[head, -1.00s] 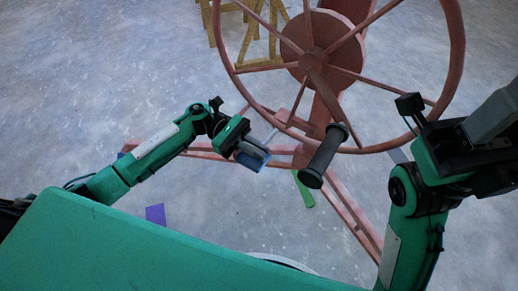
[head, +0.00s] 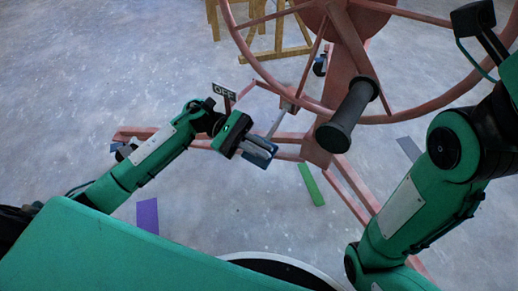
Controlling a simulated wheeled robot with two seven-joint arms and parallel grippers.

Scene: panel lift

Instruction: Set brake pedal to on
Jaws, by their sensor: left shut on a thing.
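The brake pedal shows in the head view as a thin grey bar (head: 277,121) slanting down from the red stand to my left gripper (head: 262,152). My left gripper is shut on the pedal's lower end, and its fingers hide that end. A small dark sign reading "OFF" (head: 224,91) stands on a red post just behind my left wrist.
A large red handwheel (head: 408,113) with a black crank handle (head: 347,117) is on the red stand, to the right of my left gripper. A yellow wooden frame (head: 276,54) stands behind. Green (head: 311,184) and purple (head: 147,215) strips lie on open concrete floor.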

